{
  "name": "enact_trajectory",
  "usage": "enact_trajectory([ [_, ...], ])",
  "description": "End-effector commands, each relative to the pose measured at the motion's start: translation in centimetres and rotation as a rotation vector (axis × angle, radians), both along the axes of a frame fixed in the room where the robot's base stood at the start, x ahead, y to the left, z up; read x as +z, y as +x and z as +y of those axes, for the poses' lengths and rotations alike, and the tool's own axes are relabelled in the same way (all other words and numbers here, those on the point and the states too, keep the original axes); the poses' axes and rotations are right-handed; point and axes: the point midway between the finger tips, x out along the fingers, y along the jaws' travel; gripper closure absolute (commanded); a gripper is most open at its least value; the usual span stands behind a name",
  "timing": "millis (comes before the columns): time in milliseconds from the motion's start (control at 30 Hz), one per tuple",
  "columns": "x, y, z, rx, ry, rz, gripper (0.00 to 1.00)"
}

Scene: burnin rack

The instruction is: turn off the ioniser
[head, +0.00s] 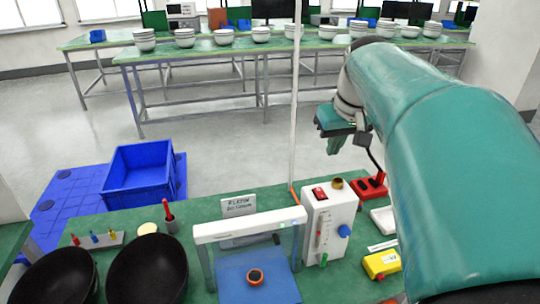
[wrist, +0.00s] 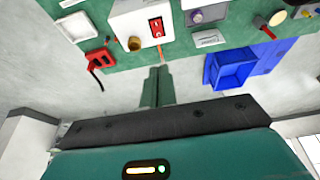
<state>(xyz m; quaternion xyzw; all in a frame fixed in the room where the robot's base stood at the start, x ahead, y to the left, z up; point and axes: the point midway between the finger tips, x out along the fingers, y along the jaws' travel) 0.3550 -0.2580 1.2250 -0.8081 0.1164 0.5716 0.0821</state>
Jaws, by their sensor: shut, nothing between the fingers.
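A white box (head: 330,215) stands on the green bench with a red rocker switch (head: 320,193) and a brass knob (head: 337,184) on top. A blue knob is on its side. Left of it, a white bar on clear panels (head: 249,224) spans a blue mat; I cannot tell which of the two is the ioniser. In the wrist view the red switch (wrist: 156,27) and brass knob (wrist: 134,43) show clearly. My gripper (head: 334,146) is shut and empty, beyond the box in the head view. In the wrist view its fingertips (wrist: 160,72) are apart from the switch.
A red holder (head: 370,186) and a yellow device (head: 382,264) are right of the box. A sign (head: 239,206) stands behind the bar. A thin upright pole (head: 295,100) rises near the box. Black bowls (head: 150,269) and a blue crate (head: 139,176) are at left.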

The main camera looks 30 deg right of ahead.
Motion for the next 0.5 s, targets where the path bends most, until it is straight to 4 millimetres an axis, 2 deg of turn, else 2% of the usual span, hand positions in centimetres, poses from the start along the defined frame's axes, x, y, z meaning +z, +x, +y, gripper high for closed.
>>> enact_trajectory([
  [167,-1.3,0.3,-0.1,0.000,0.002,0.003,1.00],
  [500,-7.3,2.3,-0.7,-0.001,0.004,0.004,1.00],
])
